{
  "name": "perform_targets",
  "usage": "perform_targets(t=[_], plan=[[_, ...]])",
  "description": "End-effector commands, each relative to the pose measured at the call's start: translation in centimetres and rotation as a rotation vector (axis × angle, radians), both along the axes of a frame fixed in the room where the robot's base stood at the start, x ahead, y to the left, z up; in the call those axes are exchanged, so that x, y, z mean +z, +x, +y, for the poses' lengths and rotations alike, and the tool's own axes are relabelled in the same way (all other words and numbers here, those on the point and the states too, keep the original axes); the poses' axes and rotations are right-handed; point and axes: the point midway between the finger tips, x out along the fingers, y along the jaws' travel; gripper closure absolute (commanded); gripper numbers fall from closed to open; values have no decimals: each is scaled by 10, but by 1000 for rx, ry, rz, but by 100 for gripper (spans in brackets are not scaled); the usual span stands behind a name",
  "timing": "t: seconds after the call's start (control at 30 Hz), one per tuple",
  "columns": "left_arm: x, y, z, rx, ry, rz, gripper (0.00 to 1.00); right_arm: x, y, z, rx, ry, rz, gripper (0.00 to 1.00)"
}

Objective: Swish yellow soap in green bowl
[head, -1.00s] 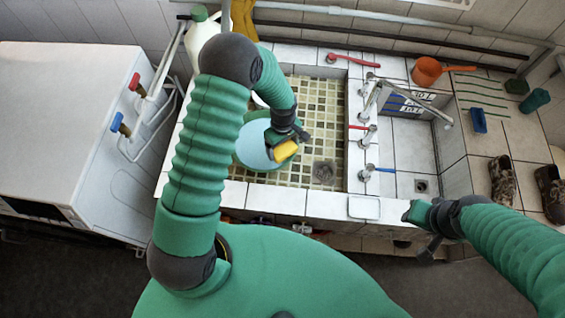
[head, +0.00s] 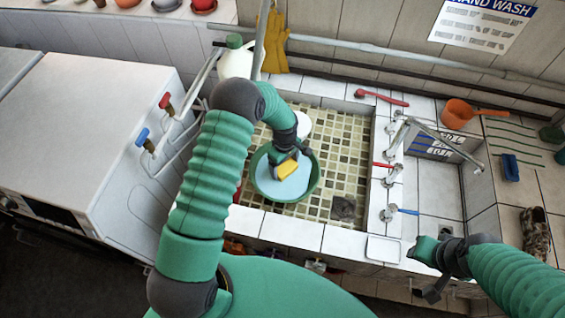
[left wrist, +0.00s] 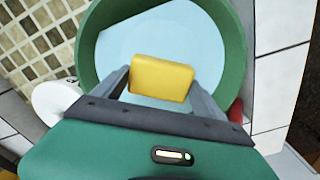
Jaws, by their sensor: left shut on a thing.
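The yellow soap (head: 287,169) is between the fingers of my left gripper (head: 285,158), which is shut on it. It also shows in the left wrist view (left wrist: 161,79). The green bowl (head: 313,186) stands on the tiled sink floor and holds light blue water (head: 280,189). In the left wrist view the soap is over the water, inside the outline of the bowl (left wrist: 235,50). I cannot tell whether it touches the water. My right gripper (head: 428,270) is over the sink's front ledge at the right, away from the bowl; its finger opening is unclear.
A white round item (head: 303,124) is behind the bowl. Taps (head: 390,212) line the basin's right side. A red-handled brush (head: 382,97) and an orange scoop (head: 459,113) lie on the back ledge. A white machine (head: 90,140) stands left. The basin floor right of the bowl is mostly free.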

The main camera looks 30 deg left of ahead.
Motion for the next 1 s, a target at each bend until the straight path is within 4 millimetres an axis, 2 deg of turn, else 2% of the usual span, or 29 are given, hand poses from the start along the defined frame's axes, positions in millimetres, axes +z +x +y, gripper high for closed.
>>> perform_targets(t=[0.03,0.1,0.4,0.57,1.0], plan=[[-13,0,1,1,-1,-1,67,-10,0,0,0,0,0,64],[-23,0,3,3,-2,1,67,-17,0,0,0,0,0,64],[-59,-1,3,2,-3,-1,67,-41,0,0,0,0,0,64],[-65,0,2,2,-2,-2,67,-45,0,0,0,0,0,64],[-64,-1,3,2,-1,-1,67,-44,0,0,0,0,0,64]])
